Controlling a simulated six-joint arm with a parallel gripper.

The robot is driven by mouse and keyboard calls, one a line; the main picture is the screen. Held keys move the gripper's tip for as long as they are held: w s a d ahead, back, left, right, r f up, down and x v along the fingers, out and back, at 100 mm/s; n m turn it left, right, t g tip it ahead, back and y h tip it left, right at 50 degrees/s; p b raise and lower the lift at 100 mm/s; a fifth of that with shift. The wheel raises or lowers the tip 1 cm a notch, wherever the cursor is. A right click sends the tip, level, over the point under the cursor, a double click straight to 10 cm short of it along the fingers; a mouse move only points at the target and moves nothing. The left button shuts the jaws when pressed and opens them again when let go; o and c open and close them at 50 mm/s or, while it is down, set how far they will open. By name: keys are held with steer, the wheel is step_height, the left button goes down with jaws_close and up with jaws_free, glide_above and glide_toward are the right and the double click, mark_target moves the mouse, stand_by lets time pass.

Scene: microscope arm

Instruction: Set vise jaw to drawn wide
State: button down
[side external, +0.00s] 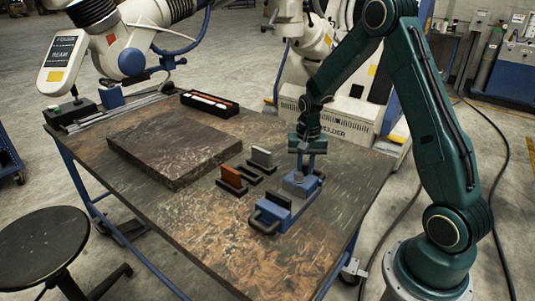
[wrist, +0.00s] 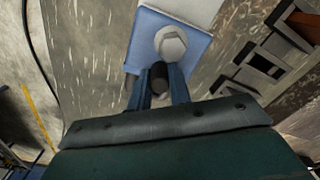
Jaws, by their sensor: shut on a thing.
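The vise (side external: 289,207) is a blue body near the right edge of the table, with a dark-topped jaw (side external: 275,201) at its front end. A visible gap separates that jaw from the grey and blue sliding part (side external: 300,184) behind it. My gripper (side external: 301,167) points down over the sliding part. In the wrist view, its two blue fingers (wrist: 160,80) close around a dark upright knob (wrist: 159,76). A pale round-headed bolt (wrist: 171,43) on a blue plate (wrist: 192,47) shows just beyond the fingertips. The knob's lower end is hidden.
Small dark holders with an orange plate (side external: 231,176) and a grey plate (side external: 262,157) stand left of the vise. A large dark slab (side external: 172,146) and an open tray (side external: 210,104) lie farther left and back. The table's front area (side external: 230,240) is clear.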

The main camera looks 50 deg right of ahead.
steer(key=c, duration=1.3)
jaws_free()
steer(key=shift+r, duration=0.1)
step_height(320, 180, up, 14)
steer(key=s+a+r+n+t, duration=0.3)
steer(key=s+a+r+n, duration=0.2)
steer(key=s+a+r, duration=0.5)
steer(key=s+a+n+t, duration=0.2)
steer(key=s+a+n, duration=0.4)
steer(key=s, duration=0.5)
steer(key=shift+s+a+f+t, duration=0.15)
steer(key=shift+a+t, duration=0.15)
steer(key=shift+a, duration=0.7)
